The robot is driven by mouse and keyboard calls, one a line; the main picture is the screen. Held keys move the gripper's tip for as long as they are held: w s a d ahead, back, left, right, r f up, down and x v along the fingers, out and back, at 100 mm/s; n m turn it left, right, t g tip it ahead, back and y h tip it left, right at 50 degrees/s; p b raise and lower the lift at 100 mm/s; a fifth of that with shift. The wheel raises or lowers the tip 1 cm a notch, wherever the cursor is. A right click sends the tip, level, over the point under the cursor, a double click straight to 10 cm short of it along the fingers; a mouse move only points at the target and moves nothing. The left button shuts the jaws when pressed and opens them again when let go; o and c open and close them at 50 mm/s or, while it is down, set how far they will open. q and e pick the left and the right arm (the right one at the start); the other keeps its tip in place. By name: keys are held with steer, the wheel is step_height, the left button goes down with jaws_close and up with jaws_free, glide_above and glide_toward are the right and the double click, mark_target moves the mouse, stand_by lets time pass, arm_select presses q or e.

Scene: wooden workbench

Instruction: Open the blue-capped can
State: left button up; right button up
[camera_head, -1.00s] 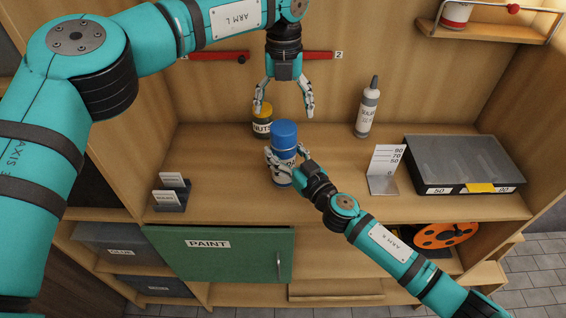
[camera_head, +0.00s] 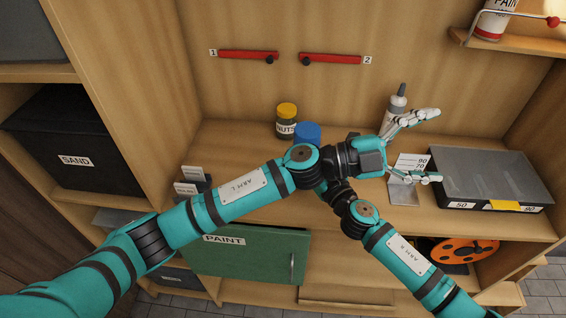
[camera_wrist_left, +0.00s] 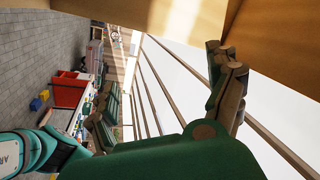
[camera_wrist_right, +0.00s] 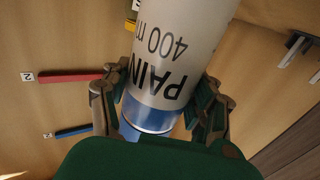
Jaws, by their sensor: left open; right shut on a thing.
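The can's blue cap (camera_head: 307,132) shows on the bench behind my left arm; the cap is on the can. The arm hides most of the can's body and my right gripper in the head view. In the right wrist view, my right gripper (camera_wrist_right: 158,102) is shut around the white paint can (camera_wrist_right: 180,55), which has black lettering and a blue band. My left gripper (camera_head: 436,147) is open and empty, well right of the can, with its fingers pointing right. In the left wrist view its fingers are apart with nothing between them.
A yellow-lidded nuts jar (camera_head: 287,122) stands behind the can. A white bottle (camera_head: 395,105), a stand with numbers (camera_head: 405,190) and a grey organizer case (camera_head: 492,172) are to the right, near my left gripper. Two red bars (camera_head: 248,54) are on the back wall.

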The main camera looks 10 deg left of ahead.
arm_select(q)
steer(key=w+a+f+n+t+y, duration=0.1)
steer(key=w+a+n+t+y, duration=0.3)
steer(key=a+n+t, duration=0.75)
steer(key=n+t+y, duration=0.3)
steer(key=n+y, duration=0.7)
steer(key=n, duration=0.2)
glide_toward(308, 129)
steer(key=x, duration=0.6)
steer(key=f+x, duration=0.1)
steer(key=x, duration=0.3)
steer(key=c, duration=1.4)
steer(key=shift+r, duration=0.2)
steer(key=shift+r, duration=0.9)
